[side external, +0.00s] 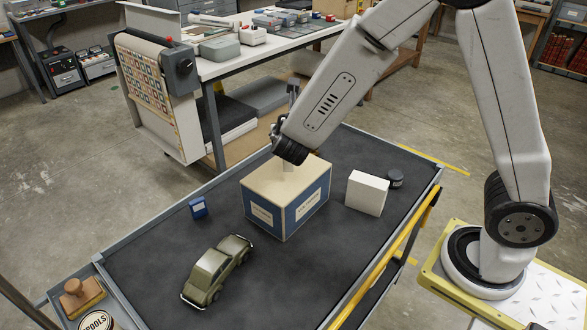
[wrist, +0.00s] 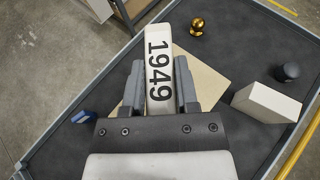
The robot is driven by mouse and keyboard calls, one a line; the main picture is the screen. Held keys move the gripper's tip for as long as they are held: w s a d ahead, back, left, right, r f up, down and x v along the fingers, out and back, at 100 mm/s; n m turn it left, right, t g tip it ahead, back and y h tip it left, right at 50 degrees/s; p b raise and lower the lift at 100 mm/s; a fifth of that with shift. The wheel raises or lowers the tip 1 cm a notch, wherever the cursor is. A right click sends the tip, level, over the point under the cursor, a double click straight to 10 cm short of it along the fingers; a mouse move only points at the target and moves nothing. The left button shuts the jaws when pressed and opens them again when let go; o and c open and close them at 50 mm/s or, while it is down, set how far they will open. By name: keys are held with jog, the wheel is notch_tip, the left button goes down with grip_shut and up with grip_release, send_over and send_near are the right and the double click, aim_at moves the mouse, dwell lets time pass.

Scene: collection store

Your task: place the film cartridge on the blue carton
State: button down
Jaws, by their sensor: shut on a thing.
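The blue carton (side external: 316,194) has blue sides, white labels and a tan top, and stands on the dark cart top. Its tan top (wrist: 208,78) shows on both sides of the jaws in the wrist view. I cannot tell whether the cartridge touches the top.
A white box (side external: 366,193) and a dark round canister (side external: 395,178) stand right of the carton. A small blue box (side external: 198,207) and a green model car (side external: 217,270) are to its left and front. A brass knobbed object (wrist: 197,27) stands beyond the carton.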

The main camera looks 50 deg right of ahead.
jog(key=shift+f, duration=1.75)
jog(key=shift+f, duration=0.1)
jog(key=shift+c, duration=1.8)
grip_release()
jog(key=v, duration=1.2)
jog(key=shift+d, duration=0.1)
